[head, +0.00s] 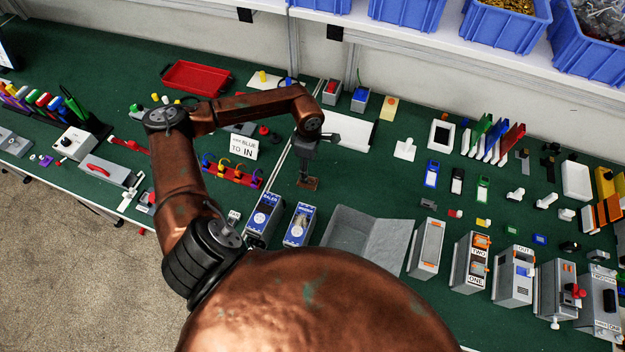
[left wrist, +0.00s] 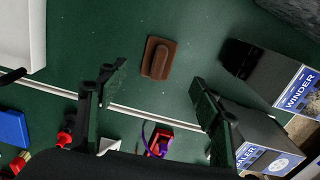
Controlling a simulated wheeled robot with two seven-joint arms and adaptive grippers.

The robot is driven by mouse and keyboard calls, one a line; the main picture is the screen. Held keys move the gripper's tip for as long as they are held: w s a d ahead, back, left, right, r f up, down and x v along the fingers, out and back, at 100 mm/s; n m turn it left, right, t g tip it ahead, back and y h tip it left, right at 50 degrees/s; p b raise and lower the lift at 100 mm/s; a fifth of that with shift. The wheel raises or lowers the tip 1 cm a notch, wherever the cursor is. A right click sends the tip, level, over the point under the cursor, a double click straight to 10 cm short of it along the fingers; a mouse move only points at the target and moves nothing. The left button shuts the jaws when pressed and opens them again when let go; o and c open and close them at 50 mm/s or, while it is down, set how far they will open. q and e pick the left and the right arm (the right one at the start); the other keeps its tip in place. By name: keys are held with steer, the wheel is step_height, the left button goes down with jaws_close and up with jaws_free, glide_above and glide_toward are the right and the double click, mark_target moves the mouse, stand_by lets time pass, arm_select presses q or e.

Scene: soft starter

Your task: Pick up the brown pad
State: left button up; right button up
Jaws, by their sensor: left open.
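The brown pad (left wrist: 158,58) lies flat on the green bench top, with a raised rounded grip on its upper face. In the head view the pad (head: 308,184) sits behind the two blue-fronted boxes. My left gripper (head: 305,172) points down over it. In the left wrist view the left gripper (left wrist: 160,88) is open and empty, its two fingers wide apart, with the pad beyond and between them, apart from both. My right gripper is not in view.
The boxes marked BALER (head: 264,214) and WINDER (head: 299,225) stand just in front of the pad. A white panel (head: 347,131) lies behind. Green bench around the pad is clear.

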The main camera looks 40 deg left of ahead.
arm_select(q)
steer(key=shift+w+f, duration=0.15)
steer(key=shift+f, duration=1.1)
steer(key=shift+a+f, duration=0.15)
steer(key=shift+f, duration=0.4)
steer(key=f, duration=0.2)
steer(key=f+p, duration=0.1)
steer(key=f, duration=0.1)
steer(key=shift+s+a+f+p, duration=0.2)
steer(key=shift+f+p, duration=0.1)
steer(key=shift+f, duration=0.1)
steer(key=c, duration=1.2)
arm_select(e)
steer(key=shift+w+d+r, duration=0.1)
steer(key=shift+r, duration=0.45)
arm_select(q)
step_height(320, 180, up, 10)
steer(key=shift+r+b, duration=0.1)
steer(key=shift+b, duration=0.6)
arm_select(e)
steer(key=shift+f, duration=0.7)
